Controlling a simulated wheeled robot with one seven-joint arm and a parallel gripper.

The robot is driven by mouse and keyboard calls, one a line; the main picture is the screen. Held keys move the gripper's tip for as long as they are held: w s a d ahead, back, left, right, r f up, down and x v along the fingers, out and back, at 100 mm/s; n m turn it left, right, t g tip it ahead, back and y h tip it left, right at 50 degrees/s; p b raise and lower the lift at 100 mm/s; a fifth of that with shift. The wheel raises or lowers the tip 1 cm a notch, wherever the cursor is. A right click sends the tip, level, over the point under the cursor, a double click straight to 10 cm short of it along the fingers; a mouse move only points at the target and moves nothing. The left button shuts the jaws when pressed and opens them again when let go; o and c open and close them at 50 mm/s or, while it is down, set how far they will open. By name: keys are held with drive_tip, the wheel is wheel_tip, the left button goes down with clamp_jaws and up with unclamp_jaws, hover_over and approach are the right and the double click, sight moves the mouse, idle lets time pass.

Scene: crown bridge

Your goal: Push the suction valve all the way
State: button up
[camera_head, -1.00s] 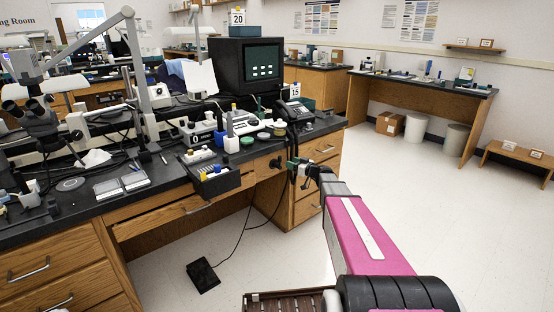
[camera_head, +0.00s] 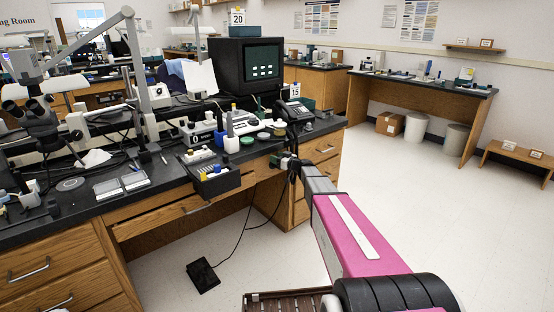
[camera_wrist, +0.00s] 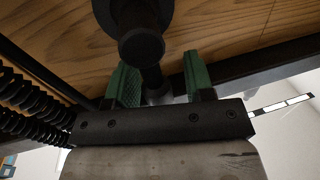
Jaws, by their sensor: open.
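The suction valve appears to be the dark, round-ended fitting (camera_wrist: 142,47) on the wooden bench front in the wrist view. A wider dark disc sits behind its end, and a dark stem runs down between my fingers. My gripper (camera_wrist: 158,80) is open, with one green finger on each side of this stem; I cannot tell if either touches it. In the head view my gripper (camera_head: 284,161) is at the bench front, just under the black top's edge. A small dark part of the valve (camera_head: 274,161) shows at its left there.
The black bench top (camera_head: 262,150) overhangs close above my gripper. Ribbed black hoses (camera_wrist: 30,95) run at the left of the wrist view. A black foot pedal (camera_head: 203,275) with a cord lies on the floor.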

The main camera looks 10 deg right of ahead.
clamp_jaws()
drive_tip(key=shift+w+d, duration=0.1)
drive_tip(key=w+d+f+m+t, duration=0.1)
drive_tip(key=d+f+m+t, duration=0.1)
drive_tip(key=m, duration=0.7)
drive_tip(key=w+d+f+m+t+h, duration=0.1)
drive_tip(key=d+f+m, duration=0.1)
drive_tip(key=m, duration=0.8)
drive_tip(key=shift+w+f+t, duration=0.3)
drive_tip(key=shift+w+t, duration=0.1)
drive_tip(key=shift+d, duration=0.1)
unclamp_jaws()
